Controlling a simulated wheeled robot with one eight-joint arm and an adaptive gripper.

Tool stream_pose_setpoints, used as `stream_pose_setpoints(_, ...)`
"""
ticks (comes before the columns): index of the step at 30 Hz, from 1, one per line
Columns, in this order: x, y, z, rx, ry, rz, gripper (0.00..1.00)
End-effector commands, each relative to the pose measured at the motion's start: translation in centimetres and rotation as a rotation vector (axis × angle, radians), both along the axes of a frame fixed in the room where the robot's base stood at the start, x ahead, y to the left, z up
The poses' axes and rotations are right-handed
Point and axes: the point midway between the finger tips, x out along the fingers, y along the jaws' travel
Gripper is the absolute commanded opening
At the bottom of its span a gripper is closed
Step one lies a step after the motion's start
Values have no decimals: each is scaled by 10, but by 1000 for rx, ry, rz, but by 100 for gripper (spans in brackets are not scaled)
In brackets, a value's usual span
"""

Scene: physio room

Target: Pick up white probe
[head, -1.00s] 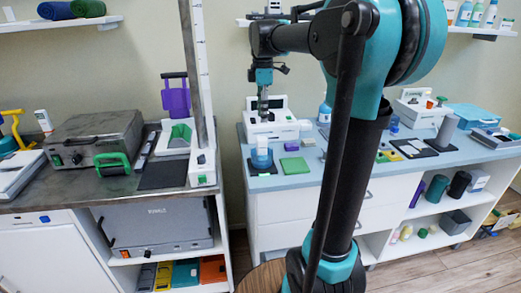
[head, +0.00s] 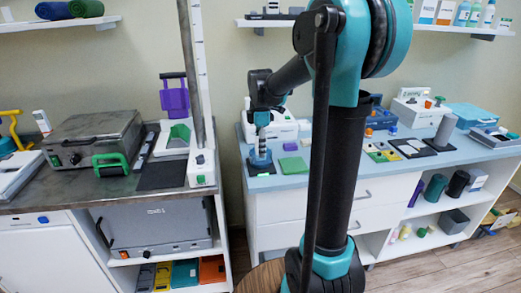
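My gripper (head: 261,152) points down at the left end of the blue counter (head: 345,160). It is right at a small blue holder-like item (head: 262,162) on a dark pad. The gripper and wrist cover much of that item, and I cannot tell whether they touch it. I cannot pick out the white probe for certain; it may be hidden there. The fingers are too small and overlapped to show whether they are open or shut.
A green pad (head: 293,165) lies just right of the gripper. A white device (head: 284,128) stands behind it. A tall white post (head: 203,150) rises at the left bench's edge, beside the gap between the benches. Small items fill the counter's right part.

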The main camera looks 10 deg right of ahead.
Motion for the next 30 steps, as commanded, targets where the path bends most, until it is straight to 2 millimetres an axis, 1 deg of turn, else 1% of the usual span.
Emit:
stream_pose_setpoints(1, 0, 0, -4, 0, 0, 0, 38)
stream_pose_setpoints(3, 0, 0, -7, 0, 0, 0, 38)
stream_pose_setpoints(9, 0, 0, -8, 0, 0, 0, 38)
stream_pose_setpoints(10, 0, 0, -8, 0, 0, 0, 37)
stream_pose_setpoints(18, 0, 0, -8, 0, 0, 0, 3)
stream_pose_setpoints(19, 0, 0, -8, 0, 0, 0, 3)
stream_pose_setpoints(20, 0, 0, -8, 0, 0, 0, 0)
stream_pose_setpoints(26, 0, 0, -7, 0, 0, 0, 0)
stream_pose_setpoints(30, 0, 0, -1, 0, 0, 0, 0)
